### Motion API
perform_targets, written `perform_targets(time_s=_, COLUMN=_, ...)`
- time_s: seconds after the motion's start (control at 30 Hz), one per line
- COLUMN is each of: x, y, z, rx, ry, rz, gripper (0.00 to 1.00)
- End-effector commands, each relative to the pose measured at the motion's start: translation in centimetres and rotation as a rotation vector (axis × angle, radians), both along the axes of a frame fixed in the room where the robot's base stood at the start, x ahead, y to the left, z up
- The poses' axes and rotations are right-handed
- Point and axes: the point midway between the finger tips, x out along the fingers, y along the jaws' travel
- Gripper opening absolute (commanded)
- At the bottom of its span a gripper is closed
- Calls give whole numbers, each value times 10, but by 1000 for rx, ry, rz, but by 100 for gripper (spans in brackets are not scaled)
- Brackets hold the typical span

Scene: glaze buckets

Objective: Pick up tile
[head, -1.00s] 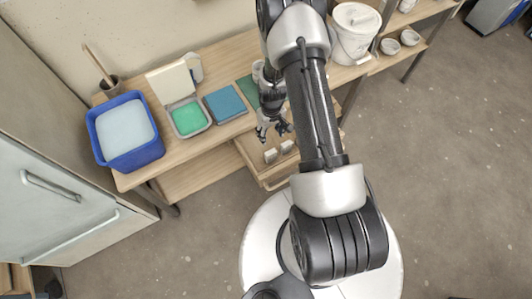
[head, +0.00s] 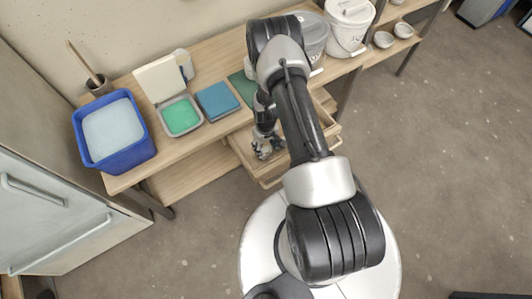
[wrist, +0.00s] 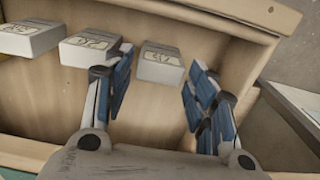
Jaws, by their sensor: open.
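Pale tiles with dark markings on top lie in a row inside an open wooden drawer in the wrist view. The right tile (wrist: 160,63) sits between and just beyond my gripper's fingers. The middle tile (wrist: 90,47) is close beside the left finger and partly hidden by it. The left tile (wrist: 30,38) is near the picture's edge. My gripper (wrist: 158,92) is open and empty, its blue-padded fingers apart over the drawer. In the head view my gripper (head: 266,148) is down at the drawer (head: 273,178), and the tiles are hard to make out there.
A blue tub (head: 115,132), a tray of green glaze (head: 181,117), a blue square piece (head: 217,101) and white buckets (head: 348,25) stand on the wooden bench (head: 150,178) above the drawer. The drawer's wall (wrist: 225,22) rises beyond the tiles.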

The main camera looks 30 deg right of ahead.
Motion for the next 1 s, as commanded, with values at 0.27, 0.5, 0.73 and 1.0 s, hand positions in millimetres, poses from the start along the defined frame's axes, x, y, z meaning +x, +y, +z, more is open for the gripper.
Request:
perform_targets(time_s=0.27, x=-2, y=-1, z=-42, rx=0, ry=2, rz=0, gripper=52)
perform_targets(time_s=0.5, x=-2, y=-1, z=-41, rx=0, ry=1, rz=0, gripper=50)
perform_targets(time_s=0.73, x=-2, y=-1, z=-41, rx=0, ry=1, rz=0, gripper=35)
perform_targets(time_s=1.0, x=-2, y=-1, z=-41, rx=0, ry=1, rz=0, gripper=17)
